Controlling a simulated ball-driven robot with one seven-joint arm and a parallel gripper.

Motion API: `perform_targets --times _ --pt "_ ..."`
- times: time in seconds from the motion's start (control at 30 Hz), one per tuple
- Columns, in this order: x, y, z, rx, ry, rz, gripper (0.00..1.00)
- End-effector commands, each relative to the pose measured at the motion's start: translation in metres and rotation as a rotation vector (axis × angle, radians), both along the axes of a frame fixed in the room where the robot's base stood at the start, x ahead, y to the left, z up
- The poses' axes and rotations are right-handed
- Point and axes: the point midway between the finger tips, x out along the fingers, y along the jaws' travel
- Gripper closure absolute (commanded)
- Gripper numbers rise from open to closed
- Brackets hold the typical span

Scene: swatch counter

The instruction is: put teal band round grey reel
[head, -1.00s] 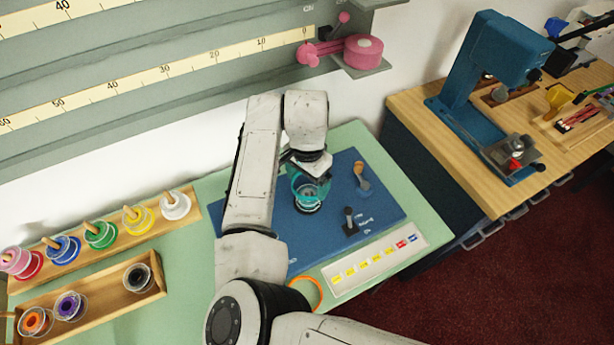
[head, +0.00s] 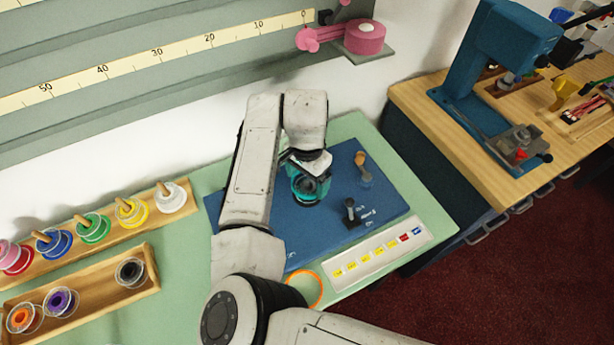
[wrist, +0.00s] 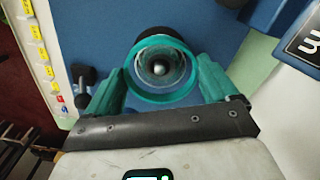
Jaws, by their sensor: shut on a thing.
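The teal band (wrist: 162,98) is a ring held between the two teal fingers of my gripper (wrist: 160,82), which is shut on it. In the head view the band (head: 308,190) is low over the blue mat (head: 269,225). The grey reel (wrist: 160,68) shows inside the ring in the wrist view, roughly centred, with a pale rim and dark core. In the head view the band and fingers hide most of the reel. The band seems to be around the reel; whether it touches the reel or is fully down I cannot tell.
A small black post (head: 350,211) and an orange-topped peg (head: 361,165) stand on the mat to the right. An orange ring (head: 321,288) lies near the front edge. Spool racks (head: 95,290) are at left; a blue press (head: 500,70) stands at right.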

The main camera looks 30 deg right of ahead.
Motion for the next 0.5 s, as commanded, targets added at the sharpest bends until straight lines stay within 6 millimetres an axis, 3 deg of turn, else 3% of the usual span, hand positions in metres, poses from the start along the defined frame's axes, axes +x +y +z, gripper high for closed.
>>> perform_targets --times 0.5 --pt "0.0001 0.0000 -0.0043 0.000 0.000 0.000 0.41"
